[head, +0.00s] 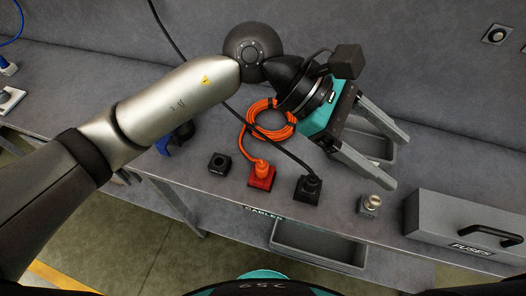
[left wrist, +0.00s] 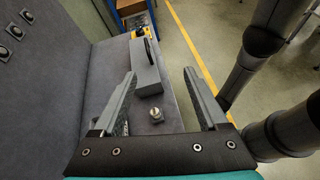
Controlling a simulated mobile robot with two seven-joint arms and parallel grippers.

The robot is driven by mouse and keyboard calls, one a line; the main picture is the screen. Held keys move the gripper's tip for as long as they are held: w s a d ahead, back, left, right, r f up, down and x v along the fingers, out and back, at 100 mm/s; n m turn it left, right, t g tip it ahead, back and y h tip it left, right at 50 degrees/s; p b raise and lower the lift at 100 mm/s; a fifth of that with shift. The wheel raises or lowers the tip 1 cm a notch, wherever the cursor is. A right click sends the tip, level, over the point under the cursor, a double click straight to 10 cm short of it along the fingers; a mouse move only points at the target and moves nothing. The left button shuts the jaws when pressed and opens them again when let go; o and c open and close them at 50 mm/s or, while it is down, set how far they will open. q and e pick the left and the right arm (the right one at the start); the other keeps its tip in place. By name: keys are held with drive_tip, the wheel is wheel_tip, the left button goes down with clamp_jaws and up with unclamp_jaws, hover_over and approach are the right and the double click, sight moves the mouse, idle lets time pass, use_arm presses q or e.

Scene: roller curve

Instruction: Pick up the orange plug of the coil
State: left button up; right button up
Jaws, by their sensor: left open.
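The orange plug (head: 262,166) stands upright in a red socket block (head: 261,180) near the front of the grey bench. Its orange cable runs up to a round coil (head: 270,120) lying on the bench behind it. My left gripper (head: 398,162) is open and empty, to the right of the plug and coil, with its fingers pointing right toward the fuse box. In the left wrist view, the open fingers (left wrist: 160,76) have nothing between them, and the plug and coil are not visible. My right gripper is not in view.
A black plug (head: 309,186) with a black cable stands right of the red block. An empty black socket (head: 219,164) is on its left. A metal connector (head: 372,203) and grey fuse box (head: 465,225) stand further right.

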use_arm(q)
drive_tip(key=w+a+f+m+t+y, duration=0.2)
drive_tip(key=w+a+f+y, duration=0.3)
drive_tip(key=a+f+y, duration=0.15)
drive_tip(key=m+t+y, duration=0.1)
drive_tip(key=t+y, duration=0.2)
drive_tip(key=y, duration=0.2)
hover_over(262, 163)
wheel_tip(262, 163, down, 3)
wheel_tip(262, 163, down, 9)
drive_tip(key=shift+w+a+r+p, duration=0.1)
drive_tip(key=shift+w+a+p, duration=0.05)
drive_tip(key=shift+p, duration=0.35)
drive_tip(key=f+p, duration=0.1)
drive_tip(key=f, duration=0.3)
drive_tip(key=shift+s, duration=0.2)
drive_tip(key=shift+f, duration=0.65)
drive_tip(key=shift+c, duration=0.3)
clamp_jaws()
